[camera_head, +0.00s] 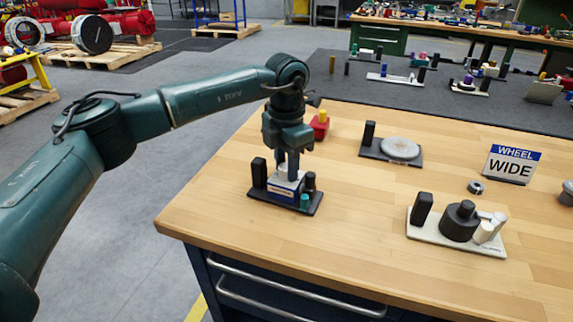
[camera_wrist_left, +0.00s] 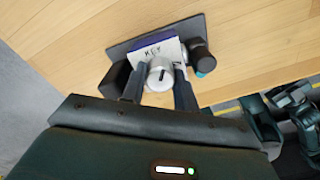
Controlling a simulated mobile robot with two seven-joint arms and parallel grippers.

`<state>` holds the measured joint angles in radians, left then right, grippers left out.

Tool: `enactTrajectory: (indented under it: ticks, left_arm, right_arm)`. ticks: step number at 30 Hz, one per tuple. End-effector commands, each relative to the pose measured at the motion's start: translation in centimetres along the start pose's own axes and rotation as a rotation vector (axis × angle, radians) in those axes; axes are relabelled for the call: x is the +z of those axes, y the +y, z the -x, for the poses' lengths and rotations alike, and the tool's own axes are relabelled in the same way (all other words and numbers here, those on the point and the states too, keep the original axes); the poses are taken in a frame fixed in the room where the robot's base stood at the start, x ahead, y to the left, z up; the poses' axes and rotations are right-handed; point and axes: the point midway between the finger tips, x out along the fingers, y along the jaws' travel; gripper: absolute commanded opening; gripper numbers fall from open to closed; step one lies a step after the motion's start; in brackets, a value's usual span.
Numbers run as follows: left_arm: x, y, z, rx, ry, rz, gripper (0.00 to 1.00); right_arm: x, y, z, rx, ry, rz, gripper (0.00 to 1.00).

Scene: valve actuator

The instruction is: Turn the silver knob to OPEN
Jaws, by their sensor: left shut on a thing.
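The silver knob (camera_wrist_left: 160,74) sits on a small block with a white top and a blue side, on a dark base plate (camera_head: 262,196). In the left wrist view the white top reads "KEY", and the knob has a dark line on its face. My left gripper (camera_head: 291,172) points down from above, with its fingers (camera_wrist_left: 160,88) on either side of the knob and shut on it. In the head view the fingers mostly hide the knob. No OPEN mark is legible. My right gripper is in neither view.
Black posts (camera_head: 259,172) and a teal-topped piece (camera_head: 305,201) stand close beside the block. The table front is clear.

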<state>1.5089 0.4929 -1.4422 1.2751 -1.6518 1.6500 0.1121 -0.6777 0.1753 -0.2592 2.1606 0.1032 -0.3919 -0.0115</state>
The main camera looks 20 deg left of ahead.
Motion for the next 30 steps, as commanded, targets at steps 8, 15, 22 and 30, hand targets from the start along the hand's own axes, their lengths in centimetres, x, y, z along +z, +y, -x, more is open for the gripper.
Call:
enactTrajectory:
  ticks: [8, 15, 22, 30]
  left_arm:
    - [0.05, -0.02, -0.01, 0.001, -0.002, -0.263, 0.07]
    - [0.05, -0.03, 0.01, 0.001, -0.002, -0.49, 0.07]
    - [0.05, -0.03, 0.03, 0.001, -0.002, -0.699, 0.07]
    - [0.04, -0.04, 0.05, 0.001, -0.001, -0.89, 0.07]
  right_arm:
    - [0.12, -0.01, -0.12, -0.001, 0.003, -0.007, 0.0]
    - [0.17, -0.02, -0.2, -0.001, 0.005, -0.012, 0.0]
    - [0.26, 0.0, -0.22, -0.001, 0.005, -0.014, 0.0]
    - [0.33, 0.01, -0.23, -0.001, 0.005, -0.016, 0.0]
